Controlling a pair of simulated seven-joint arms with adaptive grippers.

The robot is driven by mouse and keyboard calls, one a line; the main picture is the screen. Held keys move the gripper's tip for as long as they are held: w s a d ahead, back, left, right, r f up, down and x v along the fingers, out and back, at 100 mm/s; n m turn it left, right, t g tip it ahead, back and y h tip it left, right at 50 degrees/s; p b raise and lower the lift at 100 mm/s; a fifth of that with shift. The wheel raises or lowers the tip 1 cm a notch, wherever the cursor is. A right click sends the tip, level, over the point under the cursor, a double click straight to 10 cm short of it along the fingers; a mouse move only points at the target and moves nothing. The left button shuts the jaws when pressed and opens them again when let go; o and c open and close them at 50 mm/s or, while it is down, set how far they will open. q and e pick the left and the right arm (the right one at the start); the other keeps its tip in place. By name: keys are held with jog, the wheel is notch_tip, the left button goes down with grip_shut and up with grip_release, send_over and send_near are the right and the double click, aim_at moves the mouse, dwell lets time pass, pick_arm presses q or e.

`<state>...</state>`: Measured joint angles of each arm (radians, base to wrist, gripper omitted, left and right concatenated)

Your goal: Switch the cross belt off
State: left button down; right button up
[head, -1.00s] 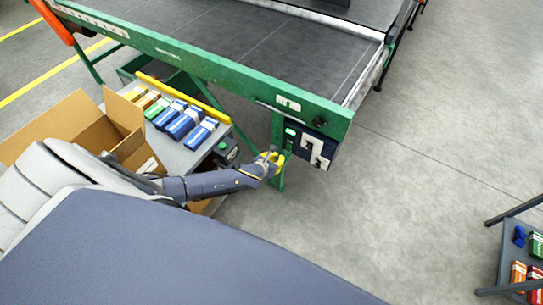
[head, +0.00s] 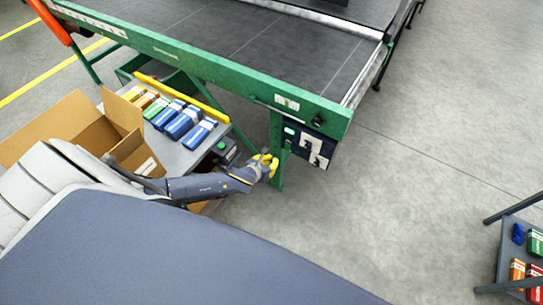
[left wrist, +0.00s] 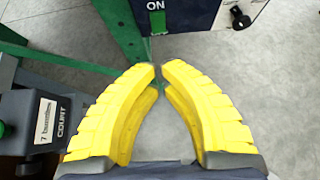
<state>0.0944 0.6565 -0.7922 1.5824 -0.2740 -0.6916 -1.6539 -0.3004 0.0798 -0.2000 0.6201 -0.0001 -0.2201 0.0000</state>
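The control box (head: 312,148) is dark with white plates and hangs under the near right corner of the green-framed belt table (head: 330,108). A green lit label (head: 289,130) is on its left side. In the left wrist view the label (left wrist: 156,5) reads ON, at the top edge beside the dark blue box face (left wrist: 192,18). My left gripper (head: 272,160) is just below and left of the box, apart from it. Its yellow fingers (left wrist: 159,68) come together at the tips with nothing between them, below the ON label. My right gripper is out of view.
A grey side table with several coloured packs (head: 182,124) and an open cardboard box (head: 85,125) stands left of my gripper. A dark unit marked COUNT (left wrist: 50,125) sits close by on the left. A green leg (left wrist: 122,30) stands near the fingers.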

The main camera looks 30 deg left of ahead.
aim_at(288, 147)
pick_arm(q)
jog(key=shift+s+a+f, duration=0.2)
jog(key=shift+s+f, duration=0.3)
jog(key=shift+f, duration=0.1)
jog(key=w+r+x, duration=0.1)
jog(key=x, duration=1.2)
jog(key=shift+w, duration=0.3)
